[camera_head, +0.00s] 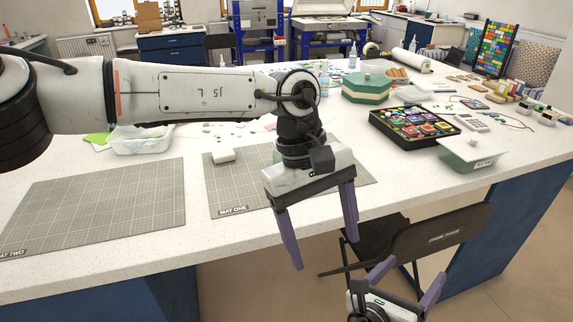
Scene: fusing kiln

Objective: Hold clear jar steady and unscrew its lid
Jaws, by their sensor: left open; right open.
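I cannot make out a clear jar with a screw lid for certain. My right gripper (414,270) is open at the bottom of the view, fingers up, below table height near the chair. Neither gripper touches any object. My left arm hides part of the table's back.
The MAY ONE mat (240,196) holds a small white block (223,155). Another grey mat (100,208) lies bare to the left. A clear tub (140,141), a black tray (380,125) of colourful packets and a green box (366,92) stand behind. A dark chair (400,243) is below the edge.

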